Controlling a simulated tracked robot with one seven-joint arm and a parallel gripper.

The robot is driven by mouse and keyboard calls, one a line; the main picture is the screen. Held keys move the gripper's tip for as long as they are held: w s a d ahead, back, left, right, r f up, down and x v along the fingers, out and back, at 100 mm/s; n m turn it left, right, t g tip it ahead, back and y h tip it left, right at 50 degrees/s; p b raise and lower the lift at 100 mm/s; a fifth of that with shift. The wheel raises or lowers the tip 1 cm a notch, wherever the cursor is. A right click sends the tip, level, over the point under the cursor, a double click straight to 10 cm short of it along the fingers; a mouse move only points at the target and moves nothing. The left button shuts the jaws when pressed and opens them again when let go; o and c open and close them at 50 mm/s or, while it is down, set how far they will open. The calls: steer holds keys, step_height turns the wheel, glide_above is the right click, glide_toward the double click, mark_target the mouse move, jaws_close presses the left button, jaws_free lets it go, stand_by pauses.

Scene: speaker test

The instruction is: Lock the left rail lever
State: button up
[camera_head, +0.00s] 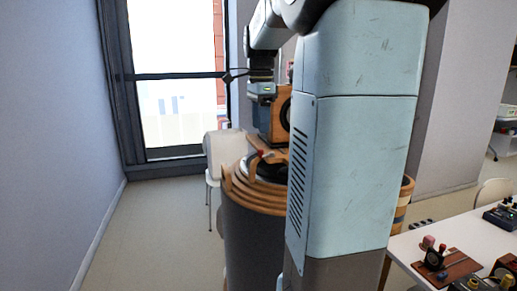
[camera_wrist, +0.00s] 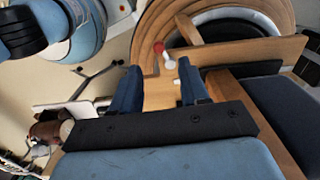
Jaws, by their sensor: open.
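My gripper (camera_wrist: 160,66) is open in the wrist view, with its two dark blue fingers apart. A small lever with a red knob (camera_wrist: 159,47) and a pale rounded end (camera_wrist: 169,64) shows between and just beyond the fingertips. I see no contact with it. The lever sits by the curved wooden rim (camera_wrist: 147,30) of a round stand. In the head view a red-tipped lever (camera_head: 261,153) stands on the round wooden stand (camera_head: 252,196), in front of a wooden speaker box (camera_head: 274,122). My arm column hides the stand's right part. I cannot tell the lever's lock state.
A white chair (camera_head: 222,152) stands behind the stand, near a window (camera_head: 175,110). A white table (camera_head: 440,245) with several small devices is at the right. Wooden bars (camera_wrist: 240,52) and dark panels lie right of the fingers. Floor at the left is clear.

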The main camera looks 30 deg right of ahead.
step_height(320, 180, down, 8)
stand_by(0.4)
jaws_close()
stand_by(0.3)
